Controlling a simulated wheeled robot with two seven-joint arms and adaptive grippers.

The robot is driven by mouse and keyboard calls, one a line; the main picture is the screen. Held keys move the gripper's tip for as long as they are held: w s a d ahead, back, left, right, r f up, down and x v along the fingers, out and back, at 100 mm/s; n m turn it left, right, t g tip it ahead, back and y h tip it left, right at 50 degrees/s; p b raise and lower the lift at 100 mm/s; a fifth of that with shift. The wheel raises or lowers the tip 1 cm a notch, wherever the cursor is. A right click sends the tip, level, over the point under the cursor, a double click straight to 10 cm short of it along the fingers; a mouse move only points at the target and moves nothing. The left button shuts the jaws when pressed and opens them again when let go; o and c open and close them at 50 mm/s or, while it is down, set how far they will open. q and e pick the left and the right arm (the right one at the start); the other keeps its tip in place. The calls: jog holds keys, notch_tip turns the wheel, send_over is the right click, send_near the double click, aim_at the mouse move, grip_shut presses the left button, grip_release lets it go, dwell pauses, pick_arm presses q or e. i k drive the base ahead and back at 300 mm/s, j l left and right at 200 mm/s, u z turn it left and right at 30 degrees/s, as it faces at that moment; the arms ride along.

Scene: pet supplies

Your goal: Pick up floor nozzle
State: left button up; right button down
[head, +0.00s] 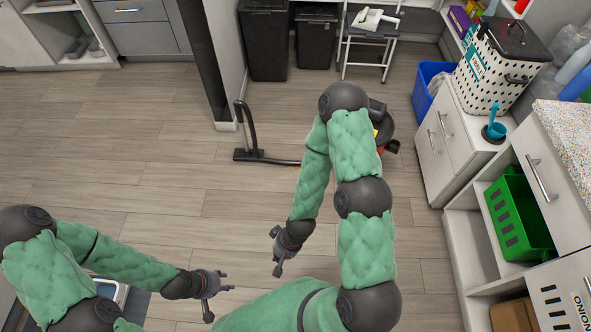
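The black floor nozzle (248,155) lies flat on the wood floor near the dark pillar, with its black tube (247,122) rising from it and leaning up to the left. A hose runs right from it and passes behind my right arm. A red and black vacuum body (381,122) is partly hidden behind that arm. My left gripper (219,302) is open and empty, low over the floor at the lower left. My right gripper (275,252) is open and empty, nearer to me than the nozzle and apart from it.
Two dark bins (266,45) and a step stool (372,45) with a dustpan stand at the back. A blue bin (429,88), white cabinet (445,135) and shelving with a green crate (519,214) line the right. The dark pillar (204,55) stands behind the nozzle. The left floor is clear.

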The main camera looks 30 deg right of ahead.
aim_at(246, 154)
jog(key=i+j, duration=0.15)
jog(key=i, duration=0.75)
jog(key=i+j, duration=0.15)
jog(key=i, duration=0.8)
jog(key=j+u, duration=0.05)
